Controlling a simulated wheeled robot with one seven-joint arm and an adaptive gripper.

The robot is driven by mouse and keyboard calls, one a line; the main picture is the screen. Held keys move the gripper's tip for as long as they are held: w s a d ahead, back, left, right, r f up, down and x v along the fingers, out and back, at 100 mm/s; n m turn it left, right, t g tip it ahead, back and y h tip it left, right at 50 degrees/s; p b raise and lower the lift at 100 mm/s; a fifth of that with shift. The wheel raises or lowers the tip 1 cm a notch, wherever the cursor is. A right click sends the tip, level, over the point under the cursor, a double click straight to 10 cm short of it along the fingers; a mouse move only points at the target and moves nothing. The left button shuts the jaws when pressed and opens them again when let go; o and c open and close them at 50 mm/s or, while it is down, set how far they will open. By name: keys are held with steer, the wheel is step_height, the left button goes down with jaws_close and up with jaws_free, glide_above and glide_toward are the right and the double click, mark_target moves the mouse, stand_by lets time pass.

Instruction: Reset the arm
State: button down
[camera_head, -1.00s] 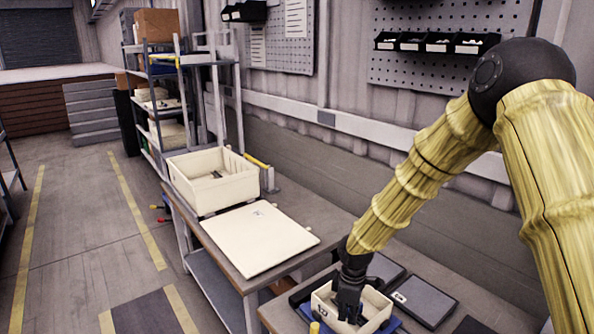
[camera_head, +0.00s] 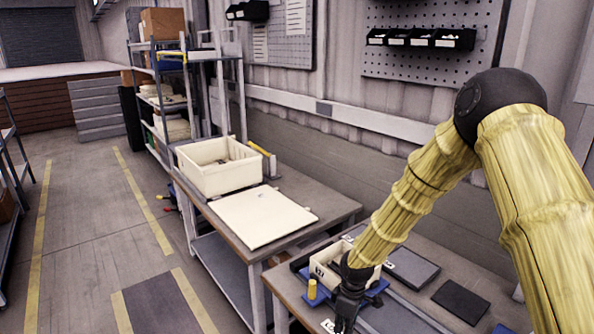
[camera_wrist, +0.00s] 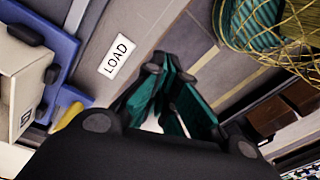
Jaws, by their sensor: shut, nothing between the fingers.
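My gripper (camera_head: 345,318) is black, at the end of my yellow-sleeved arm, low in the head view. It is in front of a small cream bin (camera_head: 325,268) on the near table. In the wrist view my gripper (camera_wrist: 168,68) points down past a LOAD label (camera_wrist: 117,57), with its dark and teal fingers shut and nothing held. The cream bin (camera_wrist: 20,95) is at the left there, on a blue base (camera_wrist: 62,45). My forearm hides part of the bin in the head view.
A yellow post (camera_head: 312,289) stands beside the small bin. Dark flat panels (camera_head: 412,267) lie to its right. A larger cream bin (camera_head: 218,168) and a cream board (camera_head: 262,216) are on the farther table. The floor at left is open.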

steer(key=s+d+f+m+y+b, duration=0.15)
steer(key=s+f+m+b, duration=0.45)
steer(key=s+f, duration=1.45)
steer(key=s+d+f+m+h+b, duration=0.1)
steer(key=s+d+f+m, duration=0.1)
steer(key=s, duration=0.7)
steer(key=s+d+f+m+h+b, duration=0.1)
steer(key=s+d+f+m, duration=0.1)
steer(key=s+d+m, duration=0.2)
steer(key=s+d, duration=0.2)
steer(key=s, duration=0.2)
steer(key=shift+s+f+m, duration=0.3)
steer(key=shift+s+f, duration=0.1)
